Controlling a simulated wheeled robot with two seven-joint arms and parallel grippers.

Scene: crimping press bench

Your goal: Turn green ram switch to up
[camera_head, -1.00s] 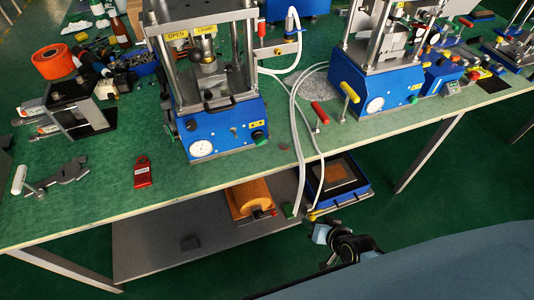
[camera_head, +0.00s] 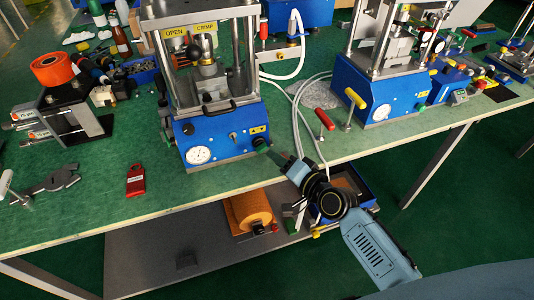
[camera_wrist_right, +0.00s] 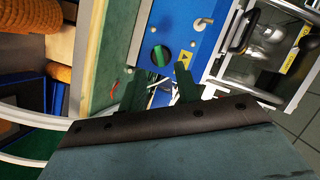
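The green ram switch (camera_wrist_right: 160,56) is a round knob on the blue front panel of the press (camera_head: 222,146), beside a yellow warning label. In the head view the knob (camera_head: 259,142) looks dark, at the panel's lower right. Which way it is turned is hard to tell. My right gripper (camera_wrist_right: 155,70) is open and empty, with its two dark green fingers apart and pointing at the panel. The switch shows between and just beyond the fingertips, apparently untouched. In the head view the right gripper (camera_head: 272,153) comes from the lower right. My left gripper is not in view.
A pressure gauge (camera_head: 199,155) and a small silver toggle (camera_head: 233,136) sit on the same panel. White hoses (camera_head: 298,125) run close to my right wrist. A red-handled tool (camera_head: 324,117) stands to the right. The bench front edge (camera_head: 180,192) is below.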

